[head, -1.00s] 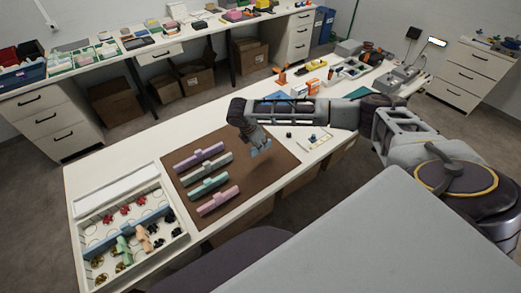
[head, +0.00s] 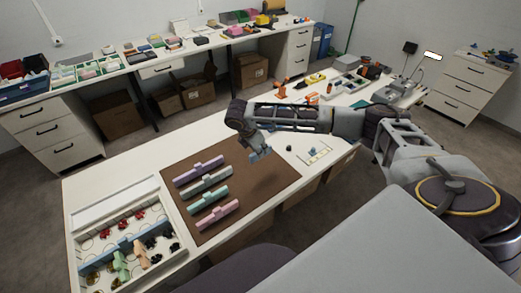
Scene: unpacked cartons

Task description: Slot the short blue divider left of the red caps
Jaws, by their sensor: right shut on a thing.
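My right gripper (head: 259,152) hangs above the far right part of the brown mat (head: 272,182), fingers pointing down. It is shut on a small pale blue piece (head: 262,156), seemingly the short blue divider; the fingers hide part of it. The red caps (head: 126,222) lie in the far part of the white tray (head: 79,223) at the lower left. A long blue divider (head: 125,245) stands across the tray, on the near side of the red caps. My left gripper is not in view.
Purple (head: 199,171), grey-green (head: 206,183), mint (head: 207,198) and pink (head: 217,215) dividers lie on the mat between the tray and my right gripper. Green (head: 122,263), peach and black pieces stand in the tray's near part. The table's near edge is close to the mat.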

